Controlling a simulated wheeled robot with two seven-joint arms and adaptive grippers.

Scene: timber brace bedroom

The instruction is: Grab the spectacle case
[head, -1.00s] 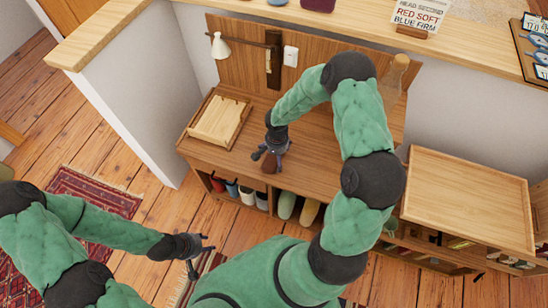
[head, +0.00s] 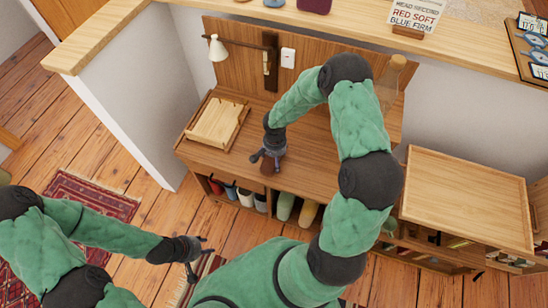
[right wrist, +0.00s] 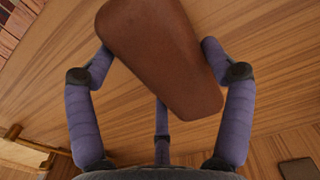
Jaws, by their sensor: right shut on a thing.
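The brown spectacle case (right wrist: 160,55) is large in the right wrist view, tilted between the fingers of my right gripper (right wrist: 158,72). The fingers sit on either side of it, with a third finger behind. In the head view only a small brown part of the case (head: 267,168) shows below my right gripper (head: 270,157), over the wooden desk top (head: 312,172). I cannot tell whether the case touches the desk. My left gripper (head: 205,258) is empty, with its fingers spread, over the floor at lower left.
A light wooden tray (head: 217,122) lies on the desk's left side, below a white lamp (head: 217,47). A glass bottle (head: 390,82) stands at the right, close to my right arm. Shoes (head: 285,206) sit in the shelf beneath. A low cabinet (head: 470,195) stands at right.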

